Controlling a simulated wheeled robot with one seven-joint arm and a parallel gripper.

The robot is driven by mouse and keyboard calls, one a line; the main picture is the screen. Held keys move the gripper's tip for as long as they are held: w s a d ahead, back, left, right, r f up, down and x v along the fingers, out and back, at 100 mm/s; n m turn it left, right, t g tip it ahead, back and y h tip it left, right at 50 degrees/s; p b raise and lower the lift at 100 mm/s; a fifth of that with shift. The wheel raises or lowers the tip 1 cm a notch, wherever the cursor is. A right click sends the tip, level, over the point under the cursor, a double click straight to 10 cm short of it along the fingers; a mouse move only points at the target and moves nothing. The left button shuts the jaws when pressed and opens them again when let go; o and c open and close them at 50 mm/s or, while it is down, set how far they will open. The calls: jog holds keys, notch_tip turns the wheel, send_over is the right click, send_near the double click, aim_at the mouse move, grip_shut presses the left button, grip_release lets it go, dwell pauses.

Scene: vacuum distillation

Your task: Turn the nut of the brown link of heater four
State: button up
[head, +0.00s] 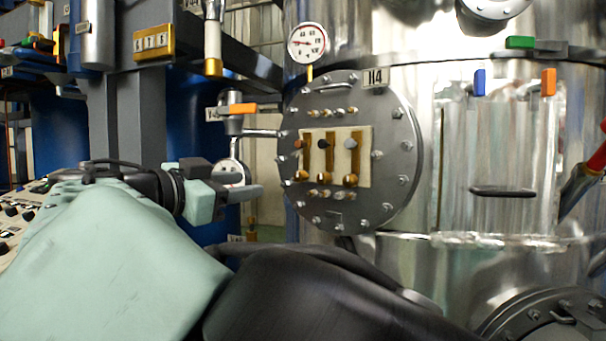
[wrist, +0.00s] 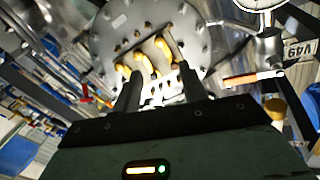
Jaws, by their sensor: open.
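Heater four is a grey round flange (head: 395,115) marked H4, with a pale panel of three upright brass links. The left link (head: 307,160) has a brown top end and a brass nut (head: 302,176) at its foot. The middle link has a dark top, the right one a grey top. My gripper (head: 252,192) is open and empty, left of the flange and apart from it in the head view. In the wrist view my gripper (wrist: 158,78) points at the flange (wrist: 108,32), its fingers spread before the brass parts. I cannot tell there which link is brown.
A valve with an orange lever (head: 242,108) and a pipe stand left of the flange; the lever (wrist: 240,79) also shows right of my fingers in the wrist view. A pressure gauge (head: 308,43) is above. A shiny steel tank (head: 455,140) fills the right.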

aim_at(298, 177)
jog(key=p+x, duration=0.4)
jog(key=x, duration=0.9)
jog(key=shift+w+d, duration=0.1)
grip_shut()
